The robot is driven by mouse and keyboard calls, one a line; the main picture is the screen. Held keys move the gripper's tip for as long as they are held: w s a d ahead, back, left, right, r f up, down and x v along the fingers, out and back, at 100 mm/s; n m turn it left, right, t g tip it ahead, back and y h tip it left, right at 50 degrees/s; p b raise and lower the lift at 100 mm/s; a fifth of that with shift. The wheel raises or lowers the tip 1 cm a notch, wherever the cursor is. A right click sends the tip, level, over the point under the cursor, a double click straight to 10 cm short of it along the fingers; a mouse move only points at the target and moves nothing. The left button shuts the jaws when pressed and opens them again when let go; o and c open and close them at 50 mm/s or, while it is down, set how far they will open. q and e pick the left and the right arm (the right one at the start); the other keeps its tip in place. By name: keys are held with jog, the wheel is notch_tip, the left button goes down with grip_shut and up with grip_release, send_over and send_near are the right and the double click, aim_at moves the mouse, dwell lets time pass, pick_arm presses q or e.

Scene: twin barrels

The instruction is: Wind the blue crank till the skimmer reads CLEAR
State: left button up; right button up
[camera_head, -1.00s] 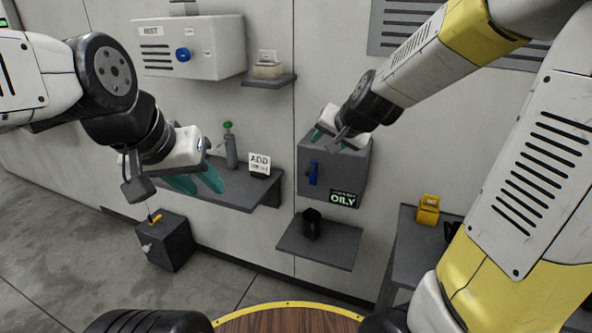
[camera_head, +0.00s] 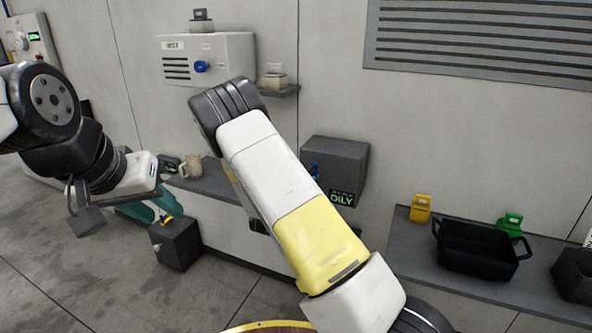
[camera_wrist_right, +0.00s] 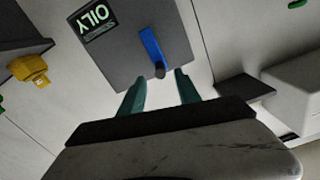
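The skimmer (camera_head: 345,160) is a dark grey box on the wall, and its display (camera_head: 341,196) reads OILY. It also fills the upper middle of the right wrist view (camera_wrist_right: 125,55). The blue crank (camera_wrist_right: 150,45) is on its face with a dark knob at one end; in the head view it is mostly behind my right arm. My right gripper (camera_wrist_right: 160,88) is open, its teal fingers apart on both sides of the knob's end; I cannot tell whether they touch it. My left gripper (camera_head: 155,212) is at the left, its teal fingers partly seen, away from the skimmer.
A shelf at the right (camera_head: 395,238) bears a black bin (camera_head: 475,250) and yellow (camera_head: 420,208) and green (camera_head: 511,223) items. A MIST box (camera_head: 230,58) hangs at upper left. A dark box (camera_head: 180,247) is below my left gripper.

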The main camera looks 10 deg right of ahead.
aim_at(311, 167)
jog(key=shift+x, duration=3.85)
grip_shut()
jog(key=shift+a, duration=0.2)
